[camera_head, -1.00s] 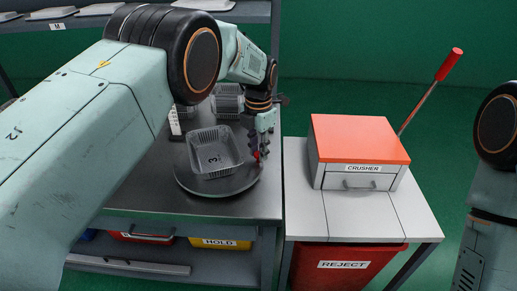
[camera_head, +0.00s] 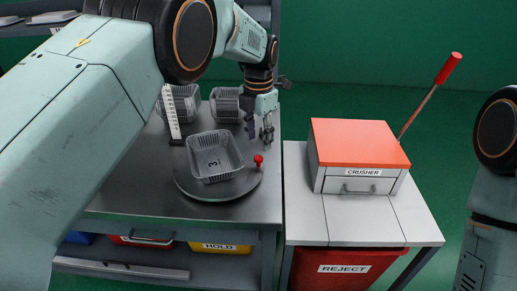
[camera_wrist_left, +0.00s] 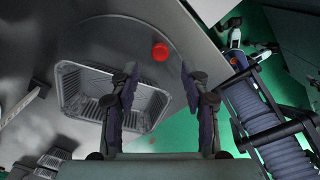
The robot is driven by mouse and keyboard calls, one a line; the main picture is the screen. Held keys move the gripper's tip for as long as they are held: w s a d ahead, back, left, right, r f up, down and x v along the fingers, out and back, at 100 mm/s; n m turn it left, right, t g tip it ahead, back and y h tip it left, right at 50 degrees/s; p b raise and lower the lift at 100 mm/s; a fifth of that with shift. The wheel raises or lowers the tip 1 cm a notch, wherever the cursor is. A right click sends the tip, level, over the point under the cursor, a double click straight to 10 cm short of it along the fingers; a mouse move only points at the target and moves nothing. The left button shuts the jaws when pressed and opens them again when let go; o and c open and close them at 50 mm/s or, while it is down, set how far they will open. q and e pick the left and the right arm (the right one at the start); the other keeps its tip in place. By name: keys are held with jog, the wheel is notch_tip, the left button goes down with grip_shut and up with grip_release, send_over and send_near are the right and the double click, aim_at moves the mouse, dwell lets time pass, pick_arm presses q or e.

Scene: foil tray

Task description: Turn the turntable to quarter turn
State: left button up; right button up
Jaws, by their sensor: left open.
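The turntable (camera_head: 232,189) is a dark round disc on the metal bench. A red knob (camera_head: 258,160) stands at its right rim. A clear ribbed tray (camera_head: 217,158) marked 3 sits on the disc, slightly turned. My left gripper (camera_head: 260,136) is open and empty, pointing down just behind and above the knob, apart from it. In the left wrist view the red knob (camera_wrist_left: 160,52) shows between and beyond the two spread fingers (camera_wrist_left: 158,80). The tray (camera_wrist_left: 78,92) lies left there, partly hidden by a finger. My right gripper is not in the head view.
Two more ribbed trays (camera_head: 226,107) and an upright white scale (camera_head: 171,112) stand behind the disc. A crusher (camera_head: 360,155) with orange lid and red-handled lever stands on a white table to the right. A reject bin (camera_head: 345,268) sits below.

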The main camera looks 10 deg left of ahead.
pick_arm(q)
notch_tip(320, 180, up, 6)
jog(key=shift+r, duration=0.1)
dwell(0.4)
